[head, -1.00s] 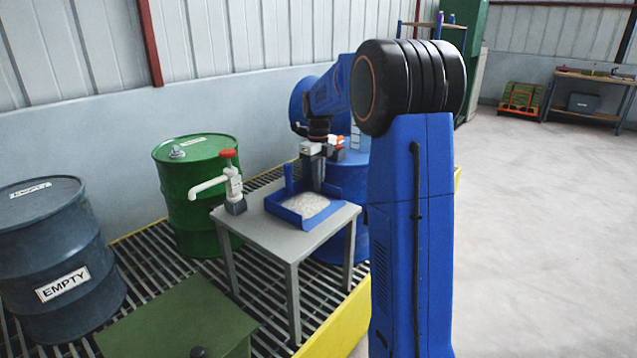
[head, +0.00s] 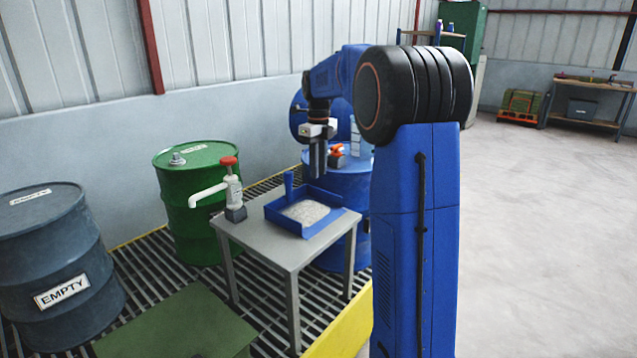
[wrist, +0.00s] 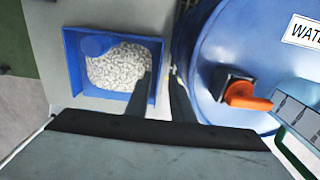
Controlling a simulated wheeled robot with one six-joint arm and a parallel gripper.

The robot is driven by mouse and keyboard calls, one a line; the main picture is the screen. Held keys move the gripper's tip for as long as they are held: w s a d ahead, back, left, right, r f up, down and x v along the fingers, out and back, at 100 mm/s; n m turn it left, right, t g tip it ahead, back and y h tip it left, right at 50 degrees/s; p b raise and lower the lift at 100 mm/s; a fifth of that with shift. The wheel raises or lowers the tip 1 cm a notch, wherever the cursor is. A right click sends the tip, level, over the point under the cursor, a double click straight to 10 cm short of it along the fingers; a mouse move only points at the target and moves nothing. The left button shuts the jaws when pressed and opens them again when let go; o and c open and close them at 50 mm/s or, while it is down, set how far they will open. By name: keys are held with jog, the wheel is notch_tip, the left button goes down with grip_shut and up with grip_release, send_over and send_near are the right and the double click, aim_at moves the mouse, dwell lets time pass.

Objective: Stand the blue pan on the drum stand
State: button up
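The blue pan (head: 289,228) stands upright on a grey four-legged table (head: 262,244), low-walled, with pale granules inside and a short blue post at its back-left corner. It also shows in the wrist view (wrist: 72,70). My gripper (head: 317,176) points down, empty, above the pan's back edge and apart from it. In the wrist view its two fingers (wrist: 159,80) are apart, and the pan's right wall shows between them, farther down. The grey table may be the drum stand; I cannot tell for sure.
A blue drum (wrist: 215,60) with an orange-handled fitting (wrist: 245,97) is close right of the pan. A white pump with a red knob (head: 232,190) stands on the table's left. Green (head: 185,165) and grey (head: 50,255) drums stand left. Open floor lies right.

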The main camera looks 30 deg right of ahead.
notch_tip(320, 180, up, 4)
jog(key=s+a+n+t, duration=0.1)
jog(key=s+a+n, duration=0.65)
jog(key=s, duration=0.25)
jog(key=s+a+n+t, duration=0.1)
jog(key=s+a+n, duration=0.5)
jog(key=s+n, duration=0.3)
jog(key=s+a+f+n+t, duration=0.1)
jog(key=s+a+f+n, duration=0.2)
jog(key=s+f+n, duration=0.3)
jog(key=s+a+f+n+t, duration=0.1)
jog(key=s+a+f+n, duration=0.2)
jog(key=s+f+n, duration=0.4)
jog(key=s+n, duration=0.2)
jog(key=s, duration=0.5)
jog(key=shift+a+t, duration=0.15)
jog(key=shift+t, duration=0.25)
jog(key=shift+s+n, duration=0.1)
jog(key=shift+n, duration=0.15)
